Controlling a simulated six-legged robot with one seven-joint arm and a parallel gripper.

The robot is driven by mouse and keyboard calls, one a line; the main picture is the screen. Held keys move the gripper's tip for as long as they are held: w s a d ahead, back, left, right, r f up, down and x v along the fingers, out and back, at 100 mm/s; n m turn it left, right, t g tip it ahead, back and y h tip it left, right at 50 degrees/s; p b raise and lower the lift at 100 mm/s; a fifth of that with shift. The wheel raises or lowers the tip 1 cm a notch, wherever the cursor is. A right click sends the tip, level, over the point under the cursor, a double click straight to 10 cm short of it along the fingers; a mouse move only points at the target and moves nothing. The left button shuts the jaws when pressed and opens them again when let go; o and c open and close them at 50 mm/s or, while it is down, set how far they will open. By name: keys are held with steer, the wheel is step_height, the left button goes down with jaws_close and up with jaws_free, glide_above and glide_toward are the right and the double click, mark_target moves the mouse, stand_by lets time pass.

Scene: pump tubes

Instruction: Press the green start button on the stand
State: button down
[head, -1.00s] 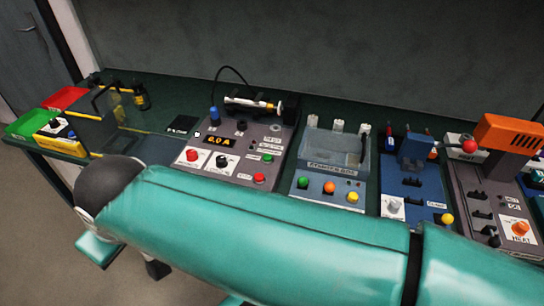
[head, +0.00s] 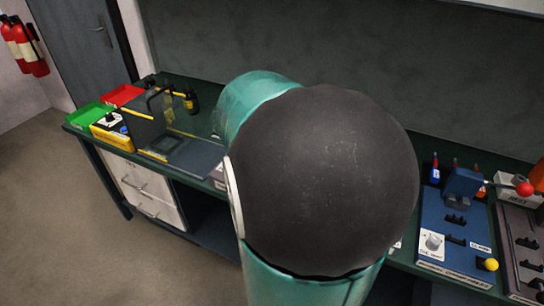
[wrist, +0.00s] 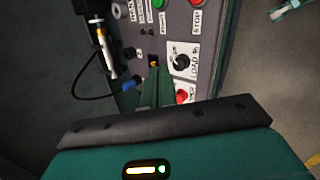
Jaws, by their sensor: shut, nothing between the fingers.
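The grey stand (wrist: 170,18) fills the upper middle of the wrist view. Whether the fingertips touch the panel cannot be told. In the head view my arm hides the gripper and nearly all of the stand.
A blue plug (wrist: 130,84) with a black cable and a white-and-yellow tube (wrist: 108,52) lie left of the fingers. In the head view, a blue device (head: 455,235) stands right of my arm; a dark frame (head: 150,118) and green tray (head: 91,115) are left.

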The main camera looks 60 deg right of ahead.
steer(key=s+d+f+n+g, duration=0.1)
steer(key=s+d+f, duration=0.1)
steer(key=d, duration=0.4)
steer(key=s+d+f+n+g+h, duration=0.1)
steer(key=s+d+f, duration=0.1)
steer(key=s+d, duration=0.2)
steer(key=d, duration=0.2)
steer(key=shift+s+d+n+g+h, duration=0.15)
steer(key=shift+d+n+g+h, duration=0.15)
steer(key=shift+d+n+g, duration=0.1)
steer(key=shift+f, duration=4.4)
steer(key=shift+f, duration=0.4)
steer(key=shift+f, duration=0.6)
steer(key=shift+r, duration=1.05)
